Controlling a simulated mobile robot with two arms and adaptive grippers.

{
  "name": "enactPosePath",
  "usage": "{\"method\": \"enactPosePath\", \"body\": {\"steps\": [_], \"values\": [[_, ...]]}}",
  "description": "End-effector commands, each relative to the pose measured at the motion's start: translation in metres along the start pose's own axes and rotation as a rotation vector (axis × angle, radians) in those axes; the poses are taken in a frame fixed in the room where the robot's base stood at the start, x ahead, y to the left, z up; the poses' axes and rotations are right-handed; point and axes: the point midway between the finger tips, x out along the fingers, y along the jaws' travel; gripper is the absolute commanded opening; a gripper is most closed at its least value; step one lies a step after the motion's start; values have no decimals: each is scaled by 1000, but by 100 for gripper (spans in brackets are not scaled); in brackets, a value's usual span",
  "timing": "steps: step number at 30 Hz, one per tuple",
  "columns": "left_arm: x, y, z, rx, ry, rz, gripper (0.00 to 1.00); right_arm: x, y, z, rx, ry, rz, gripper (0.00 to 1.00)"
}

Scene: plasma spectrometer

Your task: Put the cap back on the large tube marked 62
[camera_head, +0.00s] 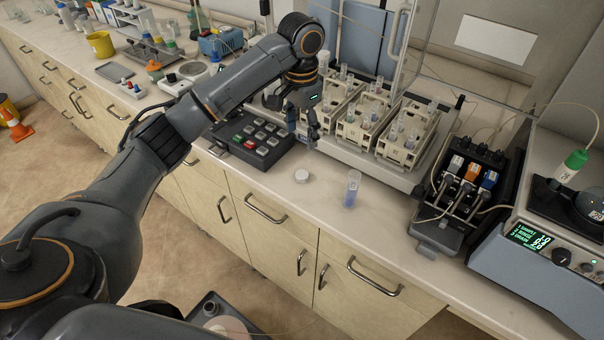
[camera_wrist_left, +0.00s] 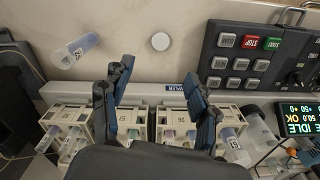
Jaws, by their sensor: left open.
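The large clear tube (camera_head: 351,190) with bluish contents stands upright and uncapped near the counter's front edge. Its label shows in the left wrist view (camera_wrist_left: 75,50), where it is small but seems to read 62. A round white cap (camera_head: 303,176) lies flat on the counter to the left of the tube, apart from it; it also shows in the left wrist view (camera_wrist_left: 160,41). My left gripper (camera_head: 301,122) is open and empty, behind the cap near the racks; its two spread fingers show in the left wrist view (camera_wrist_left: 160,95). My right gripper is not in view.
Racks of tubes (camera_head: 361,132) stand on the sampler behind the cap. A button panel (camera_head: 251,138) is to the left. A pump (camera_head: 462,185) and a device with a display (camera_head: 545,240) are to the right. The counter around cap and tube is clear.

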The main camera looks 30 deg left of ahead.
Motion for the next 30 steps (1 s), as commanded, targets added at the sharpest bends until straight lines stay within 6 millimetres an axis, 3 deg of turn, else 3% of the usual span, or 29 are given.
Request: {"method": "enactPosePath", "body": {"steps": [12,17,26,30], "values": [[72,0,1,-2,-4,1,60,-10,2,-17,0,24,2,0],[83,0,0,0,-1,0,60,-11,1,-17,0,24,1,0],[84,0,0,0,-1,0,60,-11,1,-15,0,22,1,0],[97,0,2,-1,-6,1,60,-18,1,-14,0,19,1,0]]}}
